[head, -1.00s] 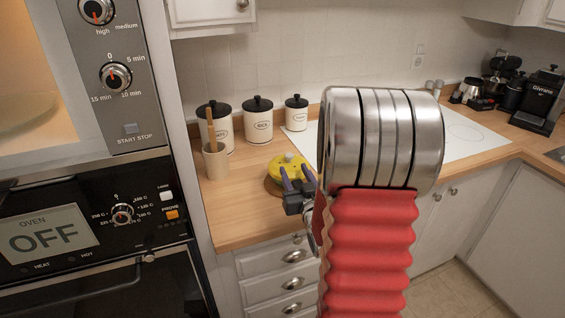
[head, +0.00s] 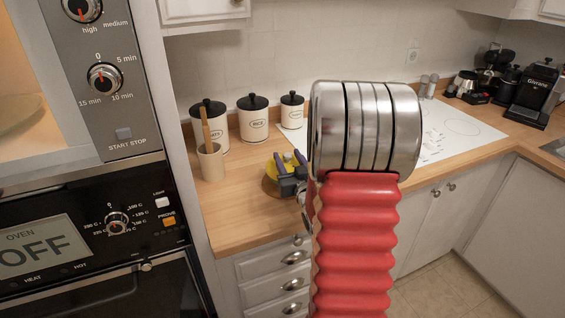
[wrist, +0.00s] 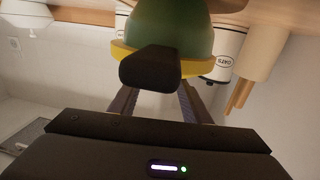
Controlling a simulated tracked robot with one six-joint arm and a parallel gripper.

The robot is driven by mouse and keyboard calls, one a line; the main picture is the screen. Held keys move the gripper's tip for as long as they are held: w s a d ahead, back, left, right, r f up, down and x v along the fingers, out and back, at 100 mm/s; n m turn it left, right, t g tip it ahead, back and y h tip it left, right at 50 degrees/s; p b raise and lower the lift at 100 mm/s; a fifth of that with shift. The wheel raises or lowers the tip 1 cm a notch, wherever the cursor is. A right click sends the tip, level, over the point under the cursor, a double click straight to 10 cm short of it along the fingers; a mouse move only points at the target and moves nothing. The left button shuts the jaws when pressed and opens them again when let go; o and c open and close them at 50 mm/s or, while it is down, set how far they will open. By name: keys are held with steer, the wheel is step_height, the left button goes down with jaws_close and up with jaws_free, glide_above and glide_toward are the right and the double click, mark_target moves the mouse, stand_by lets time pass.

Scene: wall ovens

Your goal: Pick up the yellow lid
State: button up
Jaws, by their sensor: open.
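The yellow lid (head: 269,171) is on the wooden counter, partly hidden behind my gripper in the head view. In the wrist view, which is upside down, its yellow rim (wrist: 120,55) shows against a rounded green body (wrist: 172,25). A dark blunt shape (wrist: 150,68) stands out in front of the rim; I cannot tell for sure whether it is the lid's knob or a handle. My gripper (head: 288,160) is open, with its fingers reaching toward the lid. In the wrist view the open fingers (wrist: 157,98) flank the dark shape, with nothing clearly gripped.
A utensil cup (head: 211,163) and white canisters with black lids (head: 252,125) stand behind and left of the lid. The oven column (head: 110,215) is close on the left. A white cooktop (head: 460,128) lies to the right. The counter's front left is clear.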

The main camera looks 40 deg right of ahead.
steer(key=shift+x, duration=0.8)
steer(key=shift+d, duration=0.1)
steer(key=shift+c, duration=0.3)
jaws_close()
